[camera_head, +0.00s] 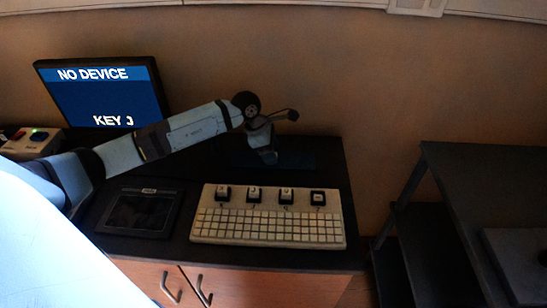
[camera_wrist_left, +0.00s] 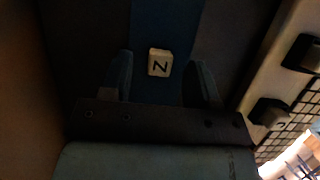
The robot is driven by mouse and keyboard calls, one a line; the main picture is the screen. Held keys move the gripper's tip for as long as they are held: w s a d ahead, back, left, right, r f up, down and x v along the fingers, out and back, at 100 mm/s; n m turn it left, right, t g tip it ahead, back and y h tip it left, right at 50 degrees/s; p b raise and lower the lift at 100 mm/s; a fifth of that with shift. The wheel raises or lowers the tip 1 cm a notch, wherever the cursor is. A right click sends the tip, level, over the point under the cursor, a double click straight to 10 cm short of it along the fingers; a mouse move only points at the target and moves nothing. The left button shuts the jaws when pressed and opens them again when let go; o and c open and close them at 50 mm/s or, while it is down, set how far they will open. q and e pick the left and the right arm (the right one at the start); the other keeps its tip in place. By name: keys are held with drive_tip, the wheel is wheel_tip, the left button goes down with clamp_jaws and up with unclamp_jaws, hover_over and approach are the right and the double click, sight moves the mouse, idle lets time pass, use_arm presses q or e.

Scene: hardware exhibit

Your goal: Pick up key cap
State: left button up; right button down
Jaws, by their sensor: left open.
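A small pale key cap (camera_wrist_left: 159,62) with a dark letter, reading as Z or N depending on its turn, shows in the left wrist view over a dark blue strip (camera_wrist_left: 148,94). My left gripper (camera_head: 267,157) points down over the dark table behind the keyboard. It is open, and the cap shows between its two fingers with gaps on both sides. I cannot tell the height gap to the cap. In the head view I cannot make out this cap. My right gripper is not in view.
A cream keyboard (camera_head: 268,238) with several black raised keys stands in front of the gripper. A dark tablet (camera_head: 140,211) lies to its left. A monitor (camera_head: 105,94) reads "NO DEVICE" and "KEY J".

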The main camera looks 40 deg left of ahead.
use_arm(q)
drive_tip(key=shift+w+d+f, duration=0.1)
drive_tip(key=shift+d+f, duration=0.05)
drive_tip(key=shift+f, duration=0.35)
drive_tip(key=c, duration=1)
drive_tip(key=shift+r, duration=0.1)
